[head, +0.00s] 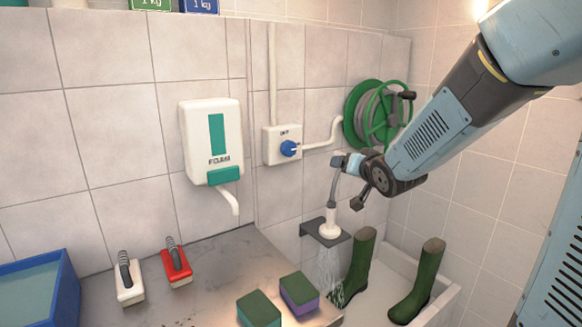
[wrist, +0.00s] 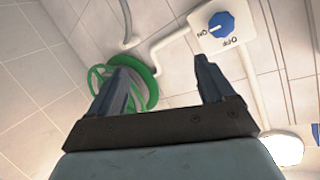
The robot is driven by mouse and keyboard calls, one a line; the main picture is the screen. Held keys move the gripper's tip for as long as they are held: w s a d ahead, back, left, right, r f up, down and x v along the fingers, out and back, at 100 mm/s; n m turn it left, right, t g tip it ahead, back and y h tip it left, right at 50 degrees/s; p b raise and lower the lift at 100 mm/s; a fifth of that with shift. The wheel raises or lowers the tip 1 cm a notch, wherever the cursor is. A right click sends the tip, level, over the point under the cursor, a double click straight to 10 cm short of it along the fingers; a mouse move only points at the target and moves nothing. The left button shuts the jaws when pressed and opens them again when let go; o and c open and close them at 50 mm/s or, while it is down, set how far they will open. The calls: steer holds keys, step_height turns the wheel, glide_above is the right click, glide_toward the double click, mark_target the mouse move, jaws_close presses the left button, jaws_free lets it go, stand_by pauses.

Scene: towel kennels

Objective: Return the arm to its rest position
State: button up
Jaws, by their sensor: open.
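My gripper (head: 349,182) is at the end of my blue-grey arm, which reaches in from the upper right in the head view. It is in the air in front of the tiled wall, above the white nozzle (head: 331,221) on a dark bracket (head: 326,234). In the wrist view my gripper (wrist: 162,65) has its two fingers wide apart with nothing between them. Behind them are the green hose reel (wrist: 146,84) and the white switch box with its blue knob (wrist: 221,23).
Spray (head: 328,266) falls below the bracket beside two green boots (head: 418,283) in a white trough. A foam dispenser (head: 212,140) hangs on the wall. The counter (head: 216,262) holds two brushes, two sponges and a blue tub (head: 66,300). The reel (head: 372,112) is close behind my gripper.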

steer(key=s+d+g+h, duration=0.1)
steer(key=s+d+g, duration=0.2)
steer(key=s, duration=1.1)
steer(key=s+d+r+n+g+h, duration=0.1)
steer(key=s+d+g, duration=0.3)
steer(key=s, duration=1.1)
steer(key=shift+s+d+n+g+h, duration=0.2)
steer(key=shift+n+g+h, duration=0.1)
steer(key=shift+g+h, duration=0.35)
